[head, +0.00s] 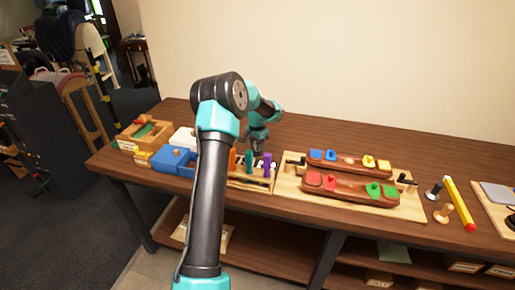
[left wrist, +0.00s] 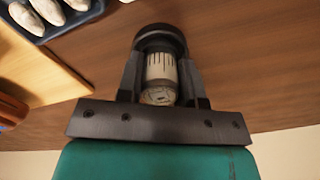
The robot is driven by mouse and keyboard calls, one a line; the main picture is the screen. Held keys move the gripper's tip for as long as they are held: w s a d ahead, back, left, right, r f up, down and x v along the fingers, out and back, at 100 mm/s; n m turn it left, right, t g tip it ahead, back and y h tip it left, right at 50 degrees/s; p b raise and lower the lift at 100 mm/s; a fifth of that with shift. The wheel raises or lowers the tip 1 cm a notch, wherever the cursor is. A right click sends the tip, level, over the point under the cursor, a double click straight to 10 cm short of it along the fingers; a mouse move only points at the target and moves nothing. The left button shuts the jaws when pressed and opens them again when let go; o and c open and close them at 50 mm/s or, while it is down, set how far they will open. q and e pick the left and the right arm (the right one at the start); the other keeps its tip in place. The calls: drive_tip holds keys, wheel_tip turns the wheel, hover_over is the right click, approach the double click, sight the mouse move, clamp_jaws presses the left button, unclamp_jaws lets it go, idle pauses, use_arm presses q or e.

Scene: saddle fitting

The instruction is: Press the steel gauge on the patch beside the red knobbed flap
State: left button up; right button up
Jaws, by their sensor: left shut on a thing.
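My left gripper (head: 258,146) is above the table's back middle in the head view, left of the boat-shaped wooden holders. In the left wrist view the left gripper (left wrist: 160,85) is shut on a short cylinder, likely the gauge (left wrist: 161,68), with a pale band of dark tick marks and a dark end. In the head view I cannot make it out clearly. The red knobbed flap (head: 330,183) is on the front holder (head: 350,193), to the right of the gripper. The patch beside it is too small to tell. My right gripper is not in view.
The rear holder (head: 340,163) carries blue and yellow pieces. Orange, teal and purple upright pieces (head: 267,164) stand on a board just in front of my left gripper. Blue boxes (head: 171,158) are at left; a yellow pencil-like bar (head: 458,202) is at right. The back table strip is clear.

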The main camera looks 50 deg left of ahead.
use_arm(q)
drive_tip(key=shift+r, duration=2.4)
